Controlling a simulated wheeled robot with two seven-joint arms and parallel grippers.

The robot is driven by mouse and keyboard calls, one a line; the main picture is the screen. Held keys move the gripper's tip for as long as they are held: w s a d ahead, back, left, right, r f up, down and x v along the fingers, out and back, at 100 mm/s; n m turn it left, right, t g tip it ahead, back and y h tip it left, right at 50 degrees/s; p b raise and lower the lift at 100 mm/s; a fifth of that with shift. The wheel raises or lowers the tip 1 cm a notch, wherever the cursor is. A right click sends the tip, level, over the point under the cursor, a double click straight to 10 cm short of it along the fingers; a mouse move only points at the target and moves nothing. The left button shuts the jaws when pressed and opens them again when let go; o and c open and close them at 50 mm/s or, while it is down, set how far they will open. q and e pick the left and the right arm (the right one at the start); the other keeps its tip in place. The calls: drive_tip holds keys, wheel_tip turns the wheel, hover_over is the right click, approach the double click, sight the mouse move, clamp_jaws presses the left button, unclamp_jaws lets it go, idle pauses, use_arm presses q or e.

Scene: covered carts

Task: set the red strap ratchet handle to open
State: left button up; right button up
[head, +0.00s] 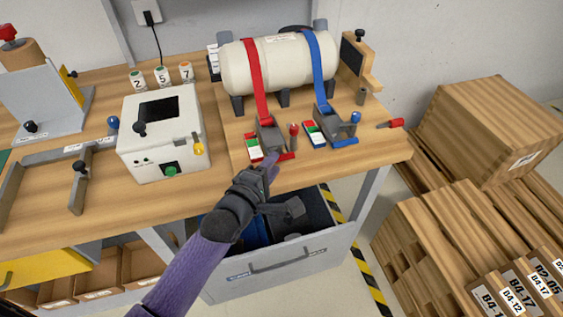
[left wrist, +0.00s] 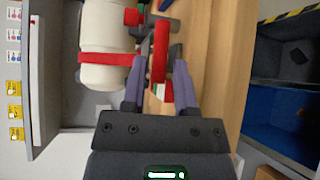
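The red strap (head: 257,82) runs over a white tank (head: 235,70) down to a grey ratchet (head: 268,134) on the bench. A red-ended handle (head: 293,130) stands at the ratchet's right side. A green, white and red label (head: 254,146) lies at its left. My left gripper (head: 272,164) is at the ratchet's near edge. In the left wrist view its purple fingers (left wrist: 159,65) are apart, with a long red part (left wrist: 160,50) of the ratchet area showing between them. I cannot tell whether they touch it. The right gripper is not in view.
A blue strap (head: 322,60) with its own ratchet (head: 333,122) stands just to the right. A white box (head: 135,150) with knobs is on the left. An open grey drawer (head: 285,262) is below the bench edge. Wooden crates (head: 500,130) stand on the right.

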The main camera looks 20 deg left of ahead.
sight(272, 138)
use_arm(q)
drive_tip(key=shift+b+x, duration=0.35)
drive_tip(key=shift+x, duration=1.15)
clamp_jaws()
